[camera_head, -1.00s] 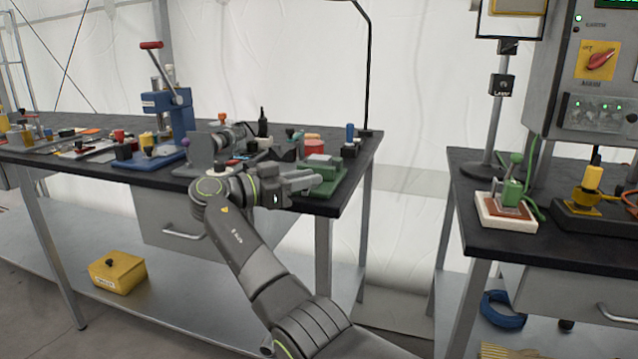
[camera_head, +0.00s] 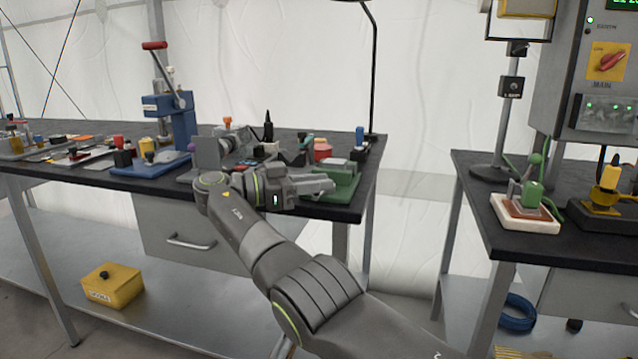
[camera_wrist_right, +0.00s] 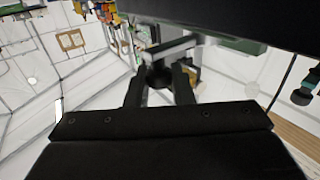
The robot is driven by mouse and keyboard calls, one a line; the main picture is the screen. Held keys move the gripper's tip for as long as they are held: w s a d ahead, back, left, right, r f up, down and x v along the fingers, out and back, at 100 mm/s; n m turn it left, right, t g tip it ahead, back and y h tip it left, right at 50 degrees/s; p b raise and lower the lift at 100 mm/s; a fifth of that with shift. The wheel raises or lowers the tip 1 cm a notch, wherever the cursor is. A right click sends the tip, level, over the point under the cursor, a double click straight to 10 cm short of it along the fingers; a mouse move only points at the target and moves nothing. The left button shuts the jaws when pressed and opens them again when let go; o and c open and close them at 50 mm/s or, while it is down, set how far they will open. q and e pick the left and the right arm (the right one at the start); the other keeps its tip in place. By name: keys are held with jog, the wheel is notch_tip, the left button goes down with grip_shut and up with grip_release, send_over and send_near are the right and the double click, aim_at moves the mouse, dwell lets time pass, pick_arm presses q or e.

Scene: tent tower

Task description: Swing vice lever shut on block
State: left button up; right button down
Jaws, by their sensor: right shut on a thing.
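The green vice (camera_head: 346,186) stands at the right front corner of the left bench, partly hidden behind my right gripper. A pale block-like piece (camera_head: 333,162) shows at its top; I cannot tell how firmly it is clamped. My right gripper (camera_head: 328,186) reaches in from the left along the vice's front side. In the right wrist view, the fingers of my right gripper (camera_wrist_right: 160,88) are shut on the dark round knob (camera_wrist_right: 159,76) of the vice lever. The lever's grey bar (camera_wrist_right: 168,50) runs just beyond the knob. My left gripper is out of view.
A blue press (camera_head: 172,118) and several small fixtures crowd the left bench (camera_head: 120,190). A gap separates it from the right bench (camera_head: 478,208), which carries a white tray (camera_head: 525,224) and a control cabinet (camera_head: 560,80). A yellow box (camera_head: 112,288) sits on the lower shelf.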

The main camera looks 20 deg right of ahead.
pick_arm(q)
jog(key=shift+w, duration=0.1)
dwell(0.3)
pick_arm(e)
jog(key=c, duration=1.3)
grip_release()
